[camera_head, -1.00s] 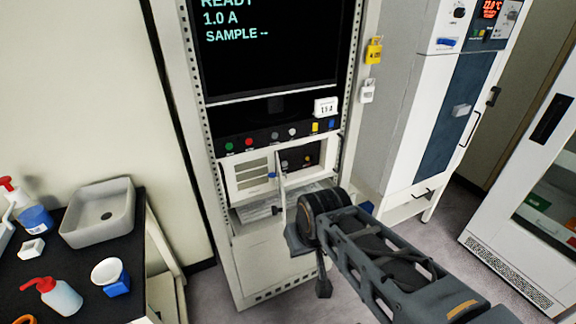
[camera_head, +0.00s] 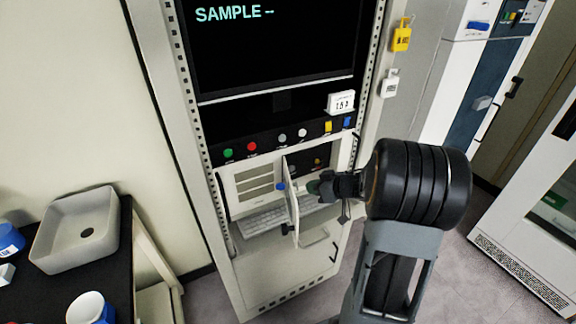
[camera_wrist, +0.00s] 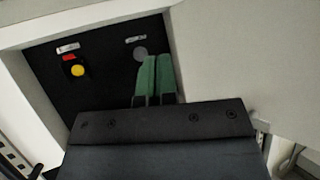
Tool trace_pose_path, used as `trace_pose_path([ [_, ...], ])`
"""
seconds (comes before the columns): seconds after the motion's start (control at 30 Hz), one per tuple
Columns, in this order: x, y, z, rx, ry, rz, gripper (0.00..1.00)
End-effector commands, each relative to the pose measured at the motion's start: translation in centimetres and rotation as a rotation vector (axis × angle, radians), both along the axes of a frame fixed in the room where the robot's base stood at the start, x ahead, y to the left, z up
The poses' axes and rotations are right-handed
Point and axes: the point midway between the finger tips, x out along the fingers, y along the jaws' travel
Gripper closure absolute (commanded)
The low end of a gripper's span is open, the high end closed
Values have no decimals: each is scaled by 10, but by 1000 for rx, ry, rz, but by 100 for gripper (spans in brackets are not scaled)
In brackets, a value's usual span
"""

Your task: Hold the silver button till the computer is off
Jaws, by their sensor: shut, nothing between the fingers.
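In the wrist view a round grey-silver button (camera_wrist: 140,53) sits under a small label on a dark recessed panel. My gripper (camera_wrist: 153,58) is shut and empty, its green fingertips just beside and below the button; I cannot tell whether they touch it. In the head view my gripper (camera_head: 313,187) reaches in past the open compartment door (camera_head: 291,212) of the rack, and the silver button is not discernible there. The computer's screen (camera_head: 270,50) is lit, with "SAMPLE --" in pale green.
A red and yellow switch (camera_wrist: 76,68) is left of the button. The open door (camera_wrist: 240,50) stands close on the right in the wrist view. A row of coloured buttons, including a red one (camera_head: 252,146), lies above the compartment. A keyboard (camera_head: 262,221) lies below it.

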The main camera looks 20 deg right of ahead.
Motion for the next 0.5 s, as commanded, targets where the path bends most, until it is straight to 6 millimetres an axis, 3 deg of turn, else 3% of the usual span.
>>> trace_pose_path([
  [0.17, -16, 3, -16, 90, 59, 90, 100],
  [0.5, -20, 4, -17, 108, 71, 111, 100],
])
